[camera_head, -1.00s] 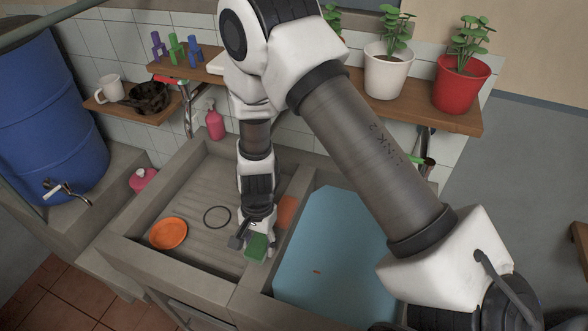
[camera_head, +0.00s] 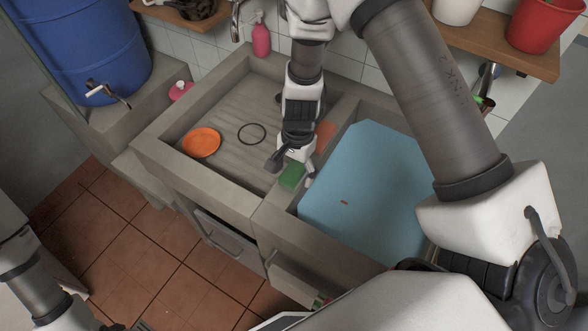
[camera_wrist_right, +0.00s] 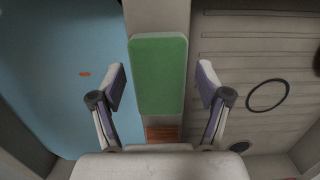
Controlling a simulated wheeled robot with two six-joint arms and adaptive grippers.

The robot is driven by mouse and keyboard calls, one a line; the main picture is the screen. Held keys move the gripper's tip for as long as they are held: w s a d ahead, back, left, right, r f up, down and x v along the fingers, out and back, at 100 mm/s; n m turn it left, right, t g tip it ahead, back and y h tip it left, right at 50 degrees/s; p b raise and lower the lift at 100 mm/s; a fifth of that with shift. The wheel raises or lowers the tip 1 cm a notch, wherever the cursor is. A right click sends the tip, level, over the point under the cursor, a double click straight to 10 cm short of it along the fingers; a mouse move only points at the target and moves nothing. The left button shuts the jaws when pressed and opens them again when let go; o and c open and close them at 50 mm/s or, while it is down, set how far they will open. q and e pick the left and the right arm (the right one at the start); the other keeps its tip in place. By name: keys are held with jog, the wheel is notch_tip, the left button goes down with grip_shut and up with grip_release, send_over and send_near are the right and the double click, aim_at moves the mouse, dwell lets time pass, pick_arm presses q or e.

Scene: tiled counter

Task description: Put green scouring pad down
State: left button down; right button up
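The green scouring pad (camera_head: 292,175) lies on the grey divider between the two basins. In the right wrist view the pad (camera_wrist_right: 158,75) sits between the fingers of my right gripper (camera_wrist_right: 161,86). The fingers are spread, with a visible gap on each side of the pad. In the head view my right gripper (camera_head: 291,169) is right over the pad and hides part of it. My left arm shows at the lower left of the head view, but its gripper is not visible.
The left basin (camera_head: 225,165) has a ribbed floor with an orange dish (camera_head: 201,142) and a dark ring (camera_head: 252,134). The right basin holds blue water (camera_head: 365,190) with a small orange-brown item. An orange-brown block (camera_head: 325,136) lies behind the pad on the divider. A pink bottle (camera_head: 261,38) stands behind.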

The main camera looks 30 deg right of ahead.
aim_at(297, 166)
notch_tip(297, 166, up, 12)
jog(key=d, duration=0.1)
jog(key=shift+w+r+p, duration=0.15)
jog(key=shift+w+p, duration=0.15)
jog(key=shift+w, duration=0.05)
jog(key=shift+d, duration=0.1)
